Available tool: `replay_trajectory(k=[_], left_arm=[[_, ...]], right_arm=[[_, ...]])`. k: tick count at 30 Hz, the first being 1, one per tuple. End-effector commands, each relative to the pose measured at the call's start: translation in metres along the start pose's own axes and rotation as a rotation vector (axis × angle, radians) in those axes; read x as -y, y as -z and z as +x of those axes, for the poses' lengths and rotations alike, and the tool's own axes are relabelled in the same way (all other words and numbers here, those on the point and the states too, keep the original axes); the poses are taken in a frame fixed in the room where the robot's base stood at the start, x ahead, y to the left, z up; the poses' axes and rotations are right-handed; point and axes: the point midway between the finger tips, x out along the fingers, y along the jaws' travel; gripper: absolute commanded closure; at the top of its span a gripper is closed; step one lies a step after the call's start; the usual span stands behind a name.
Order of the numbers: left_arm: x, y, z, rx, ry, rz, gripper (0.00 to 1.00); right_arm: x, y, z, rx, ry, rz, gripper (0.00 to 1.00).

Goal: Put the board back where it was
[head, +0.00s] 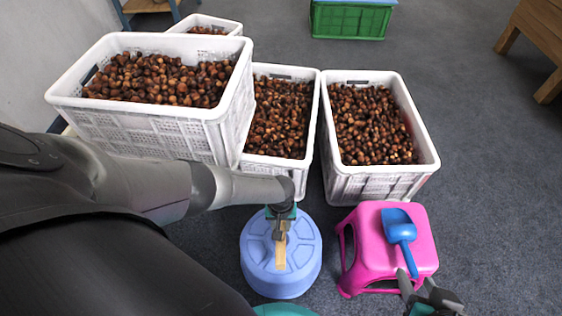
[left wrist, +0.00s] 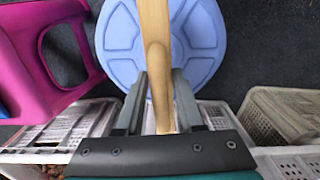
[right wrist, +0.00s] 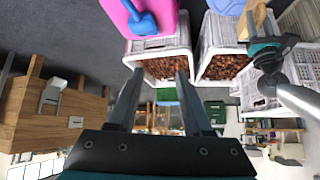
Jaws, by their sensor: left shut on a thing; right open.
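The wooden board (head: 281,255) shows as a narrow tan strip over the round blue stool (head: 256,275). My left gripper (head: 281,222) is shut on its narrow end. In the left wrist view the board (left wrist: 154,25) runs out from between the fingers (left wrist: 157,105) across the blue stool (left wrist: 116,45). I cannot tell whether it touches the stool. The board (right wrist: 259,14) also shows in the right wrist view. My right gripper (head: 418,284) is open and empty, by the front right of the pink stool (head: 376,245).
A blue scoop (head: 399,228) lies on the pink stool. White crates of chestnuts stand behind the stools: a raised one (head: 180,122) at left, one (head: 270,167) in the middle and one (head: 370,185) at right. A green crate (head: 348,22) stands far back.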

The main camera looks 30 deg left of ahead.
Motion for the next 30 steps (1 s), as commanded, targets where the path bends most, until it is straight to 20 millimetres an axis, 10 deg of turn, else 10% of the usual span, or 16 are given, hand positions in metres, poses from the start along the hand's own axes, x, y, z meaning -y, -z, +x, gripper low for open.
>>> replay_trajectory(k=[30], left_arm=[[-0.001,0.001,0.037,-0.001,-0.001,0.002,1.0]], right_arm=[[0.052,0.032,0.012,-0.519,0.144,0.055,0.5]])
